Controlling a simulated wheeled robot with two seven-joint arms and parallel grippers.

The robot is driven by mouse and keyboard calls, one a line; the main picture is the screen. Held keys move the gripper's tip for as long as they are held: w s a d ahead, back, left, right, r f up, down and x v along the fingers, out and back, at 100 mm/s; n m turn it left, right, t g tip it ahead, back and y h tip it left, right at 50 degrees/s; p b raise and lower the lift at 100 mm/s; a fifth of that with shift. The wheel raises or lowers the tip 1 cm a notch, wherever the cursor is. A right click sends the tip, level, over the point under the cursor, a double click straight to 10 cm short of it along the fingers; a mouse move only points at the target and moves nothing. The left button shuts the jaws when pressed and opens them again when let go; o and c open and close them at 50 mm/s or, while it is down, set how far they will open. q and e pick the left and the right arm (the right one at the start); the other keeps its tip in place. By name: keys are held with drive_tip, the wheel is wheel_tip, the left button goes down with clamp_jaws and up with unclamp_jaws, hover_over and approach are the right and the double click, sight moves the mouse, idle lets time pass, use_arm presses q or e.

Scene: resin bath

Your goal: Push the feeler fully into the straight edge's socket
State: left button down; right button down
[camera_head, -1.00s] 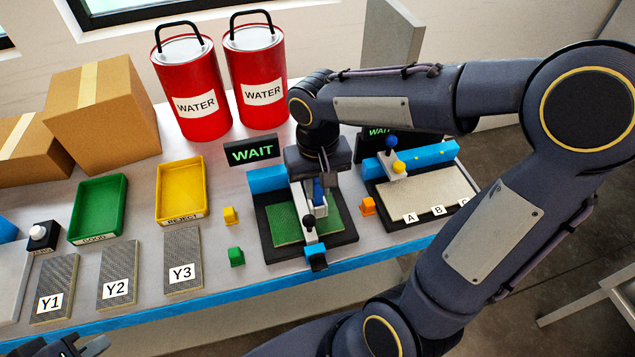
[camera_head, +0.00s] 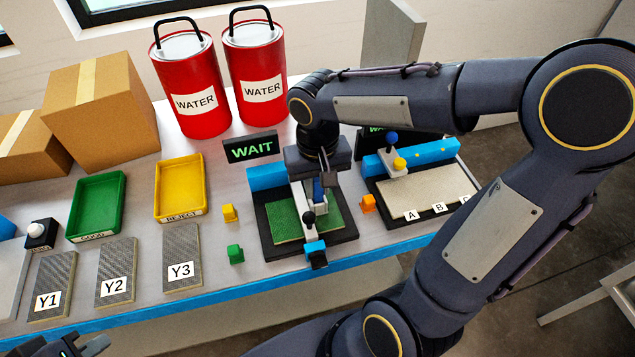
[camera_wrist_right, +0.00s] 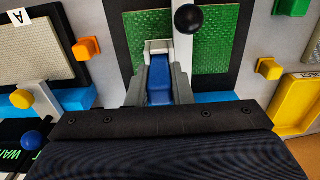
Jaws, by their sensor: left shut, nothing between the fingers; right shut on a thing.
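My right gripper (camera_head: 318,190) is over the green plate (camera_head: 283,218) in a black fixture. In the right wrist view its grey fingers are shut on a blue piece (camera_wrist_right: 158,82), which I take to be the feeler. A pale piece (camera_wrist_right: 158,47) lies just beyond it. A narrow light bar (camera_head: 313,233), perhaps the straight edge, crosses the green plate, with a black ball (camera_head: 309,217) above it and a blue block at the front. The socket and how deep the feeler sits cannot be made out. My left gripper (camera_head: 82,346) is shut and empty at the lower left.
A second fixture (camera_head: 428,193) with a blue rail stands to the right. A WAIT sign (camera_head: 251,149) and two red water drums stand behind. Small yellow, green and orange blocks lie beside the fixture. Green and yellow trays and grey plates Y1 to Y3 lie left.

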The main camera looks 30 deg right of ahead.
drive_tip(key=shift+f, duration=0.25)
drive_tip(key=c, duration=1.2)
unclamp_jaws()
